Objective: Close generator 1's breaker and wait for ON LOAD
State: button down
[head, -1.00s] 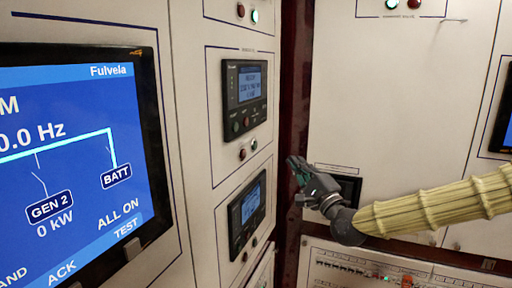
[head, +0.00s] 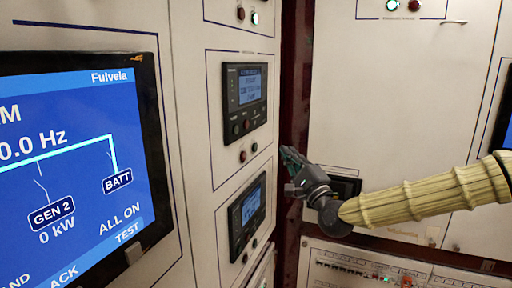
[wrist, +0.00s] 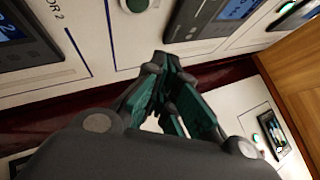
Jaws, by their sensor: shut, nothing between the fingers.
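An upper controller (head: 245,98) with a small lit blue screen and push buttons is on the left panel in the head view. A similar lower controller (head: 247,213) sits below it. Their labels and screen text are too small to read, so I cannot tell which is generator 1's. A large blue display (head: 75,165) reads "GEN 2", "0 kW", "BATT" and "ALL ON". My gripper (head: 290,158) is shut and empty, in front of the dark red corner strip, right of the controllers. In the wrist view my gripper (wrist: 172,85) touches no button that I can make out.
A lower panel with small lights (head: 365,272) lies below my arm.

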aim_at(255, 148)
jog(key=shift+w+a, duration=0.3)
jog(key=shift+a, duration=0.55)
jog(key=shift+w+a, duration=0.25)
jog(key=shift+a, duration=0.65)
jog(key=shift+w+a, duration=0.3)
jog(key=shift+a, duration=0.55)
jog(key=shift+b, duration=0.4)
jog(key=shift+w+a+b, duration=0.15)
jog(key=shift+a+b, duration=0.15)
jog(key=shift+a, duration=0.1)
jog(key=shift+w+a, duration=0.1)
jog(key=shift+a, duration=0.3)
jog(key=shift+d+b, duration=0.1)
jog(key=shift+b, duration=0.2)
jog(key=shift+s+d+b, duration=0.3)
jog(key=shift+d+b, duration=0.05)
jog(key=shift+d, duration=0.35)
jog(key=shift+d, duration=0.1)
